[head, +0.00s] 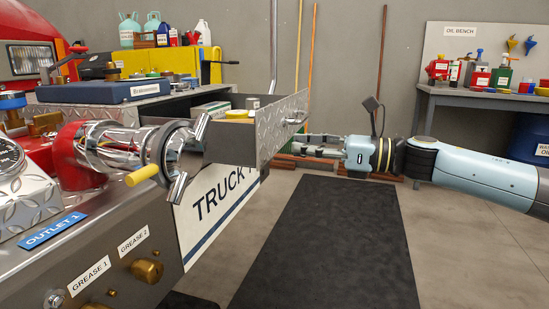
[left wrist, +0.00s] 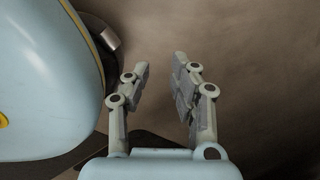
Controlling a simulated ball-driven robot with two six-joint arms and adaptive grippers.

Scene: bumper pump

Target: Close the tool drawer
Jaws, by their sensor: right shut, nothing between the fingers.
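The tool drawer (head: 265,137) stands pulled out from the truck body, with a diamond-plate front and a metal handle (head: 296,118) on it. A yellow item (head: 238,114) and a small grey can sit inside; the drawer's floor is mostly hidden. My right gripper (head: 308,147) comes in from the right with its fingers pointing left, shut and empty. It is just right of the drawer front and a little below the handle; I cannot tell whether it touches. My left gripper (left wrist: 161,67) shows only in the left wrist view, open and empty above the floor.
A chrome outlet fitting with a yellow-tipped lever (head: 142,175) juts out left of the drawer. A blue case (head: 108,91) lies on the deck above. A black mat (head: 330,240) covers clear floor.

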